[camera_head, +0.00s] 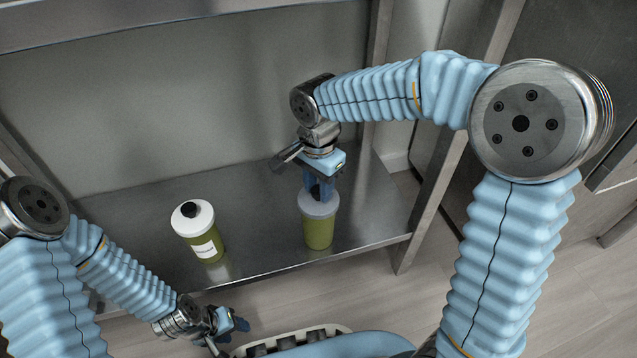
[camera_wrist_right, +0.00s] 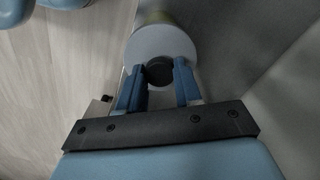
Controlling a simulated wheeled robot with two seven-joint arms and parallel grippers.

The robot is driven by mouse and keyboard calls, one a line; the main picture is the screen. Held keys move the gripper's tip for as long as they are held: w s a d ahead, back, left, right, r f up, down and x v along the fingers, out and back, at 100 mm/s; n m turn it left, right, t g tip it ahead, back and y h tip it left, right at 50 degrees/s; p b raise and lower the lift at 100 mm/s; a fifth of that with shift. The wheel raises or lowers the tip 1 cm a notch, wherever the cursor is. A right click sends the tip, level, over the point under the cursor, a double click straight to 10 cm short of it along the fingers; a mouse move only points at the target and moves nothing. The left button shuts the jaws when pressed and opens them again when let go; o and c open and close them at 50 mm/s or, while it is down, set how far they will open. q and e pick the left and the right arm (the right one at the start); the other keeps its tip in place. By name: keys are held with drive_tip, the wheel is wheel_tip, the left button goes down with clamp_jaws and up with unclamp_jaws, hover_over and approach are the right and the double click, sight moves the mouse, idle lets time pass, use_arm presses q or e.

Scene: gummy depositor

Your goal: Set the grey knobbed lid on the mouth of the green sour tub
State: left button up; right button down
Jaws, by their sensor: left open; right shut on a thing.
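The green sour tub (camera_head: 318,233) stands upright on the metal shelf, right of the middle. The grey lid (camera_head: 319,206) is over the tub's mouth and looks level, though I cannot tell if it is fully seated. My right gripper (camera_head: 320,191) comes down from above and is shut on the lid's dark knob. In the right wrist view the knob (camera_wrist_right: 159,72) sits between the two blue fingers (camera_wrist_right: 159,85), with the pale grey lid disc (camera_wrist_right: 150,42) beyond and a sliver of green tub (camera_wrist_right: 155,17) past it. My left gripper (camera_head: 234,322) is open and empty, below the shelf's front edge.
A second green bottle (camera_head: 200,232) with a white top, black cap and pale label stands on the shelf (camera_head: 265,240) to the left. Clear shelf separates it from the tub. Shelf posts (camera_head: 430,200) rise at the right. My base is at the bottom.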

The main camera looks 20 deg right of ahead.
sight(318, 190)
drive_tip(key=c, duration=0.7)
unclamp_jaws()
wheel_tip(318, 190, up, 8)
drive_tip(key=shift+f+p, duration=0.2)
drive_tip(key=shift+p, duration=0.95)
drive_tip(key=shift+s, duration=0.1)
